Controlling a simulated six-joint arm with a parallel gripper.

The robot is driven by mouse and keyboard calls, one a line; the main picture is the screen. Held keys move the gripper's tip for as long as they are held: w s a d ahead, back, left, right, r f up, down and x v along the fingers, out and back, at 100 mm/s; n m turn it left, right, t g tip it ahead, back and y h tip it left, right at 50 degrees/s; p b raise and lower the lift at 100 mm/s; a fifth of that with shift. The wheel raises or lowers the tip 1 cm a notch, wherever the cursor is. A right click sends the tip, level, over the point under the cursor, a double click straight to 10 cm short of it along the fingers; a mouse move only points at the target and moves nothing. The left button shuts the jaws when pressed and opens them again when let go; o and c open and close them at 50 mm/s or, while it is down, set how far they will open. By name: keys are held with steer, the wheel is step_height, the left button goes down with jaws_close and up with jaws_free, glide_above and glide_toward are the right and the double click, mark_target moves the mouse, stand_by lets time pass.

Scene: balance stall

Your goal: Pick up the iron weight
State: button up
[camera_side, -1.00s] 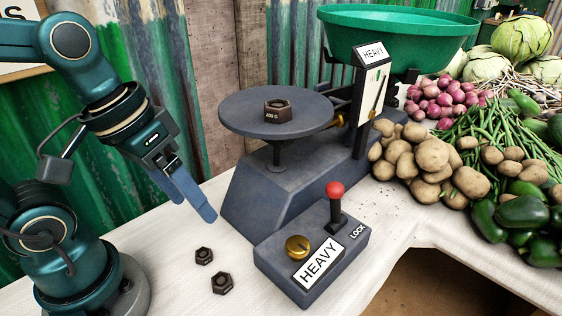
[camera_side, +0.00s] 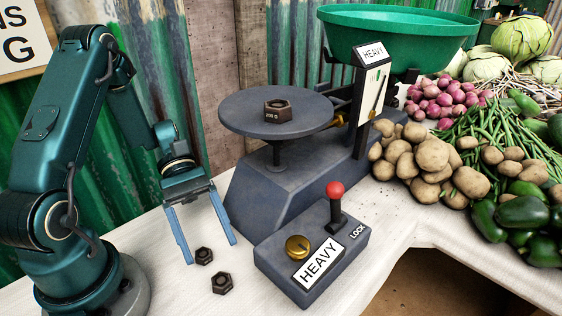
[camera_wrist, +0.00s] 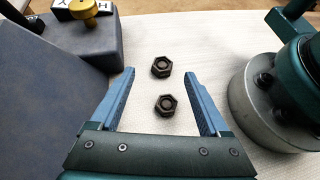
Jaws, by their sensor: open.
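Two dark hexagonal iron weights lie on the white cloth: one nearer my gripper (camera_side: 204,256) and one nearer the front (camera_side: 222,283). In the wrist view the near weight (camera_wrist: 166,105) sits between my finger tips and the other weight (camera_wrist: 161,67) lies beyond them. A third iron weight (camera_side: 277,110), marked 200 g, sits on the round scale plate (camera_side: 250,97). My gripper (camera_side: 212,253) is open and empty, its blue fingers pointing down on either side of the near weight. I cannot tell how high the tips are above the cloth.
The grey scale body (camera_side: 262,197) stands close to the right of my gripper. A control box (camera_side: 310,250) with a brass knob, a red-topped lever and HEAVY and LOCK labels is in front of it. Potatoes (camera_side: 430,155) and other vegetables fill the right side.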

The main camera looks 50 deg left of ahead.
mark_target(219, 278)
steer(key=shift+s+f+n+h, duration=0.25)
steer(key=shift+f+n+h, duration=0.15)
steer(key=shift+x, duration=2.45)
jaws_close()
